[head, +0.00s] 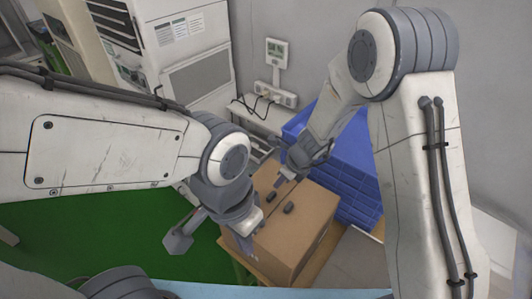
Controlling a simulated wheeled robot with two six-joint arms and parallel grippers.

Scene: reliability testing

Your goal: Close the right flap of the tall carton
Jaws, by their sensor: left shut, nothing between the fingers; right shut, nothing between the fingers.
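The tall brown carton (310,232) stands in the middle of the head view, with its top facing up toward me. The top panels look nearly flat; I cannot tell whether the right flap lies fully down. My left gripper (245,243) is shut and empty, at the near left edge of the carton. Contact with the cardboard is unclear for both. My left wrist hides the carton's left corner.
Stacked blue crates (345,185) stand right behind the carton. A white cabinet (170,50) is at the back left, and a power strip (276,94) is on the wall.

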